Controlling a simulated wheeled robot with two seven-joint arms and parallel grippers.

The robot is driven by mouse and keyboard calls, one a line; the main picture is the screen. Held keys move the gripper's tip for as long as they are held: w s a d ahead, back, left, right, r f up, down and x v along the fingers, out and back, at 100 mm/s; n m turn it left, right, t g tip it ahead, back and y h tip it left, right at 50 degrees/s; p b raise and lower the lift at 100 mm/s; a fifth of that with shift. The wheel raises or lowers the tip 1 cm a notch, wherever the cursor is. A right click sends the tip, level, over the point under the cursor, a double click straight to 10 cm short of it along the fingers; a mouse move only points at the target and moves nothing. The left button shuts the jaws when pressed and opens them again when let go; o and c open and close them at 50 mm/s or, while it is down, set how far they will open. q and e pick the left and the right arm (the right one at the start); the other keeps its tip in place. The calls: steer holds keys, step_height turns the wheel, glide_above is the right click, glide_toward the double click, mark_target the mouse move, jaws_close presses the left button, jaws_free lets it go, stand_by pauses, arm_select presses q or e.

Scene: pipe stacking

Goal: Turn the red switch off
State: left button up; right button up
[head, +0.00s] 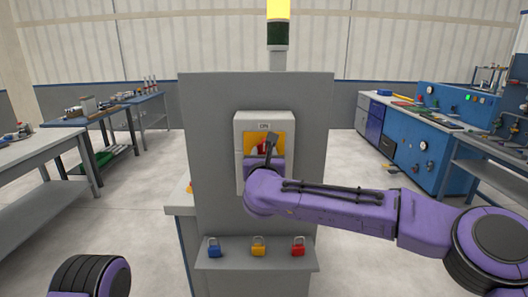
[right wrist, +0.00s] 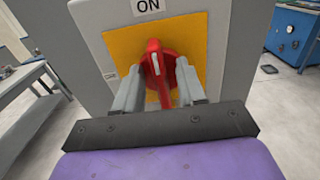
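The red switch (right wrist: 160,70) is a rotary knob on a yellow plate (right wrist: 197,38), under an "ON" label (right wrist: 147,6). Its handle stands about upright, with a white mark on the knob. In the head view the red switch (head: 262,148) is mostly hidden by my right gripper (head: 268,143). In the right wrist view the two fingers of my right gripper (right wrist: 160,85) are spread, one on each side of the handle. A gap shows beside the handle, so the gripper looks open. My left gripper is out of view; only a part of my left arm shows at the lower left.
The switch box (head: 240,125) is mounted on a grey panel (head: 215,180). A yellow-lit signal light (head: 278,10) stands above. Workbenches stand both sides, with open floor between.

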steer(key=shift+s, duration=0.1)
jaws_close()
steer(key=shift+n, duration=0.3)
steer(key=shift+a+n, duration=0.1)
steer(key=shift+n, duration=0.9)
steer(key=n, duration=0.3)
steer(key=shift+a+r+n, duration=0.1)
steer(key=shift+n, duration=0.2)
steer(key=n+p, duration=0.1)
steer(key=n, duration=0.3)
steer(key=n+p, duration=0.1)
steer(key=n, duration=0.2)
steer(key=n+p, duration=0.1)
steer(key=n, duration=0.3)
steer(key=shift+a+f+n+p, duration=0.2)
steer(key=shift+f+n+p, duration=0.1)
steer(key=shift+f+p, duration=0.05)
